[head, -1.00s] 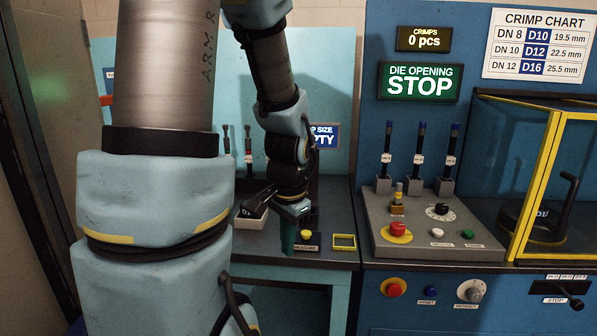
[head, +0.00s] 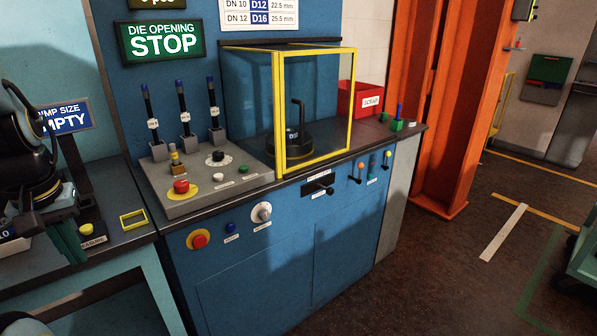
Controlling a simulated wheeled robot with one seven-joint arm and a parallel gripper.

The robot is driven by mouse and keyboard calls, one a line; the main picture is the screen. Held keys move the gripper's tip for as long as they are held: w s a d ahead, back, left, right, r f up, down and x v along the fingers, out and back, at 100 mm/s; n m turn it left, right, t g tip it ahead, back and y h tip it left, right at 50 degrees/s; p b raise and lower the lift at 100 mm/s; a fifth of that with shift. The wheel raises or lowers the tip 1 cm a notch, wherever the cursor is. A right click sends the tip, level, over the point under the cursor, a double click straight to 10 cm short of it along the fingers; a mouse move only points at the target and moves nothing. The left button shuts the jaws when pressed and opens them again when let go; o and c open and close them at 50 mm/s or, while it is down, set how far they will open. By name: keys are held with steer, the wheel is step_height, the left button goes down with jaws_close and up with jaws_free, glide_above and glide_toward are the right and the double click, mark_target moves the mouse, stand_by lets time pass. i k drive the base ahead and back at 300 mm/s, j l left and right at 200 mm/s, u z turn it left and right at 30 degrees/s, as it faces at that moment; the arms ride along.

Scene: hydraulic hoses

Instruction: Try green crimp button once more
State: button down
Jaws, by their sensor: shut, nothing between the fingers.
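The green crimp button (head: 244,169) is a small round green button on the grey sloped control panel (head: 205,197), right of a white button (head: 219,177). Nothing touches it. My gripper (head: 82,205) is at the far left, by the measuring bench, well apart from the panel. It is dark, partly hidden and cut off by the picture edge, shut and empty. The die opening display (head: 160,43) reads STOP in white on green.
A red stop button (head: 181,187) on yellow sits at the panel's left. A yellow-framed clear guard (head: 281,115) stands right of the panel. A red scrap bin (head: 362,100) and an orange post (head: 440,110) are further right.

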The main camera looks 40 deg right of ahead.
mark_target(244, 169)
steer(key=z, duration=1.35)
